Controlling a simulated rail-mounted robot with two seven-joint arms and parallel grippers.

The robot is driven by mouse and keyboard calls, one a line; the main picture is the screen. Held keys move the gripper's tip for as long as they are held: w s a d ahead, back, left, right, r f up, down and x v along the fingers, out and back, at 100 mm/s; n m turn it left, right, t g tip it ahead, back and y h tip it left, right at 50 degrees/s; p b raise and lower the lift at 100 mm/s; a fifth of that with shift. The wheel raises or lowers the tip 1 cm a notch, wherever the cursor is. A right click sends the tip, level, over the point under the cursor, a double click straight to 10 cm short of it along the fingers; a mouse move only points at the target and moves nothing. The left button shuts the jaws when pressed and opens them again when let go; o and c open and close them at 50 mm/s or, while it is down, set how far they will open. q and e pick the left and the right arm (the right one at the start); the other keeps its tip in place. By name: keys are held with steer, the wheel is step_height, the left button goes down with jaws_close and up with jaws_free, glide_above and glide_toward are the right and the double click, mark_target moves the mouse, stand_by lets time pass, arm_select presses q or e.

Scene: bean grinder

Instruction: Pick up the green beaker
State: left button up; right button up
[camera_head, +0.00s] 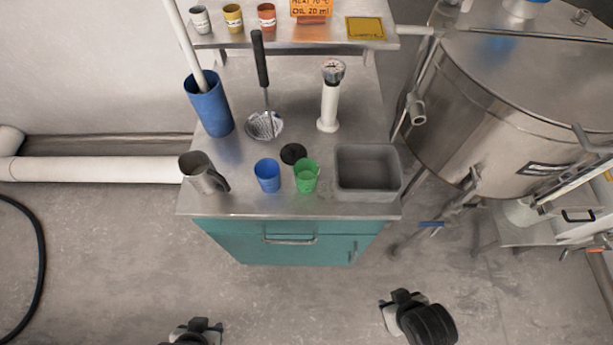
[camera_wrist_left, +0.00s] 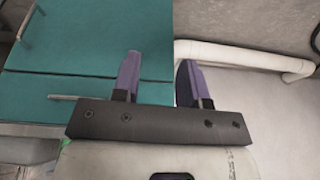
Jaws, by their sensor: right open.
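The green beaker (camera_head: 306,176) stands upright near the front edge of the steel worktop (camera_head: 240,195), between a blue beaker (camera_head: 267,175) and a grey bin. My left gripper (camera_head: 196,328) is low in front of the cabinet at the bottom of the head view, away from the beaker. In the left wrist view its two fingers (camera_wrist_left: 160,85) are apart with nothing between them. My right gripper (camera_head: 398,298) is in front and to the right of the cabinet, open and apart from the beaker. The green beaker does not show in the left wrist view.
A metal jug (camera_head: 200,172), a black disc (camera_head: 293,153) and a grey bin (camera_head: 367,171) are near the beakers. Behind stand a tall blue container (camera_head: 209,107), a strainer (camera_head: 264,122) and a white gauge device (camera_head: 329,105). A large steel tank (camera_head: 480,110) is at right.

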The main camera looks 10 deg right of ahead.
arm_select(q)
steer(key=shift+o, duration=0.3)
steer(key=o, duration=0.9)
